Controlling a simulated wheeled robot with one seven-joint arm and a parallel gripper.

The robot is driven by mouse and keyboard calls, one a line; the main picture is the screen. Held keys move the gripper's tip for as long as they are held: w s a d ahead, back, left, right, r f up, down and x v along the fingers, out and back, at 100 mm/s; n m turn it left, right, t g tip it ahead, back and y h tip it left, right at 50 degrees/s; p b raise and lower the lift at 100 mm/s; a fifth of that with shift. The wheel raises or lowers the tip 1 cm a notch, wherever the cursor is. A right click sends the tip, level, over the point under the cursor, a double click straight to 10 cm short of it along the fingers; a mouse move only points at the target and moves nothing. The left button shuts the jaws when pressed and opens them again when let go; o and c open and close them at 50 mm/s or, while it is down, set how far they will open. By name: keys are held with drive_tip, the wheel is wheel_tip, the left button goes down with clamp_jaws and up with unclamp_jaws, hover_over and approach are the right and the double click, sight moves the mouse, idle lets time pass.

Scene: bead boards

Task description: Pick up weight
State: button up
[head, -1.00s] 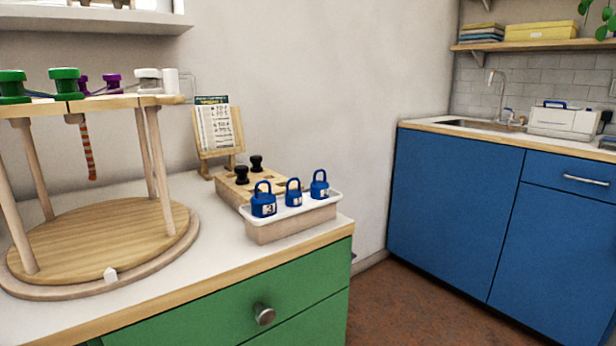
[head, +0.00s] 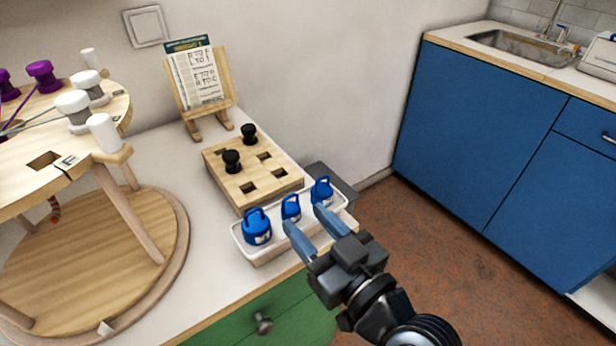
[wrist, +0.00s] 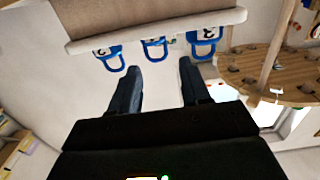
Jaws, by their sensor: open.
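Three blue weights with ring handles stand in a row in a white-topped tray (head: 268,257) on the counter: a left weight (head: 257,229), a middle weight (head: 290,209) and a right weight (head: 321,191). In the wrist view they show upside down below the tray (wrist: 155,26). My gripper (head: 308,228) is open and empty, its two blue-grey fingers reaching toward the tray from the front right. In the head view the fingertips overlap the middle and right weights; I cannot tell the exact gap. In the wrist view the fingers (wrist: 158,78) straddle the middle weight's direction, apart from its handle.
A wooden block (head: 222,183) with square holes and two black pegs stands behind the tray. A card stand (head: 197,90) is behind it. A round wooden two-level stand (head: 130,215) with spools fills the left. Free floor lies to the right.

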sight(291, 206)
drive_tip(key=shift+w+a+r, duration=0.2)
drive_tip(key=shift+w+r, duration=0.15)
drive_tip(key=shift+w, duration=0.05)
drive_tip(key=shift+x, duration=0.8)
drive_tip(key=shift+f+p+x, duration=0.15)
drive_tip(key=shift+p+x, duration=0.15)
drive_tip(key=shift+x, duration=0.7)
drive_tip(key=shift+f+p+x, duration=0.2)
drive_tip(key=shift+p+x, duration=0.05)
drive_tip(key=shift+x, duration=0.75)
drive_tip(key=shift+f+p+x, duration=0.15)
drive_tip(key=shift+p+x, duration=0.15)
drive_tip(key=shift+x, duration=0.7)
drive_tip(key=shift+d, duration=0.2)
drive_tip(key=shift+c, duration=0.5)
drive_tip(key=c, duration=0.7)
drive_tip(key=shift+r, duration=0.1)
